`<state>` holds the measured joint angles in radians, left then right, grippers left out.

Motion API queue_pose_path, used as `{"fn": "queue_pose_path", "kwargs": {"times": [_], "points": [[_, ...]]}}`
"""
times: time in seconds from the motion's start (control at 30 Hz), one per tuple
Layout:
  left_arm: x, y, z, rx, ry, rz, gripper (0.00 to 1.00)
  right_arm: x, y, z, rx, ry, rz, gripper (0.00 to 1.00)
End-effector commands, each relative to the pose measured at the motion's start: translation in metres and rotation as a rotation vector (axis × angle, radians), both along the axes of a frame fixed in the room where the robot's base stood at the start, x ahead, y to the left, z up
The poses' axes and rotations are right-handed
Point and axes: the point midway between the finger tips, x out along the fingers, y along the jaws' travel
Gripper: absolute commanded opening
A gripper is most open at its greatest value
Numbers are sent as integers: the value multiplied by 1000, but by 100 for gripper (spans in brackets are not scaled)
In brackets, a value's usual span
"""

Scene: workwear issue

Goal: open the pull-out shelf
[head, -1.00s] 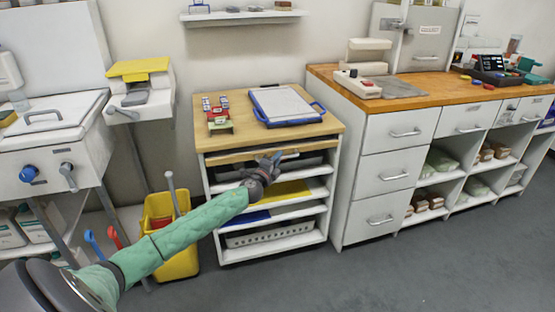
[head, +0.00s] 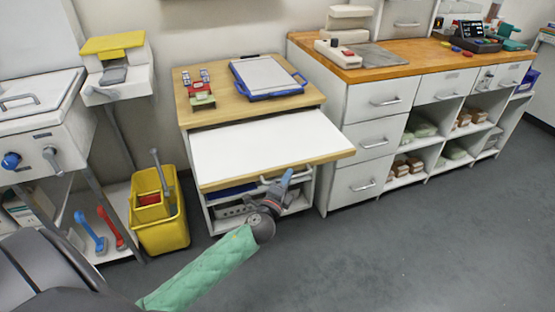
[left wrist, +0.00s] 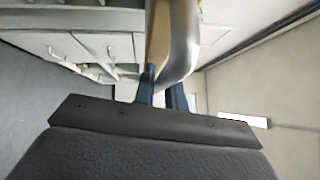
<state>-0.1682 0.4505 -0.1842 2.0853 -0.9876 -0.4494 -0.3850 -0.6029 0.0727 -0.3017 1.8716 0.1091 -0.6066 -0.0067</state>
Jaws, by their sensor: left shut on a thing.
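The pull-out shelf (head: 260,143) is a white board with a wooden front edge, and it stands far out from the small cabinet with the wooden top (head: 230,108). My left gripper (head: 285,181) is at the underside of the shelf's front edge. In the left wrist view its blue fingers (left wrist: 162,92) are shut on the grey curved handle (left wrist: 182,55), which runs along the shelf's front edge. My right gripper is in neither view.
A clipboard-like blue-framed tray (head: 268,77) and a small red-and-green item (head: 199,90) lie on the cabinet top. A yellow bucket (head: 162,234) stands to the left. White drawers (head: 368,143) stand to the right. The grey floor (head: 400,245) in front is clear.

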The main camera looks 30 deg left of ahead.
Motion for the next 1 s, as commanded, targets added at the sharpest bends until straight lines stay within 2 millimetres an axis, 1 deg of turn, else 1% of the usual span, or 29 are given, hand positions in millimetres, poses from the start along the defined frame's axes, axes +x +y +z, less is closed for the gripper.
{"fn": "queue_pose_path", "kwargs": {"times": [0.03, 0.1, 0.2, 0.33, 0.53, 0.87, 0.9, 1.0], "points": [[-9, -10, -1, -5, 2, 0, 0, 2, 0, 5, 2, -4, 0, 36], [-19, -22, -2, -2, 2, 0, 0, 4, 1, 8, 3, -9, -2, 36], [-30, -35, -1, -3, 2, 0, 0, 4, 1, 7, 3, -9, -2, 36], [-40, -47, -1, -1, 2, 0, 0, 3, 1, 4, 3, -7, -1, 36], [-47, -55, -1, 1, 1, -1, 0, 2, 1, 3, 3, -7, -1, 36], [-47, -55, -1, 1, 1, -1, 0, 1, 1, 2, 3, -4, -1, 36], [-47, -55, -1, 1, 1, -1, 16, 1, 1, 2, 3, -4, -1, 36], [-47, -55, -1, 1, 0, -1, 34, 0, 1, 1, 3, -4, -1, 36]]}}
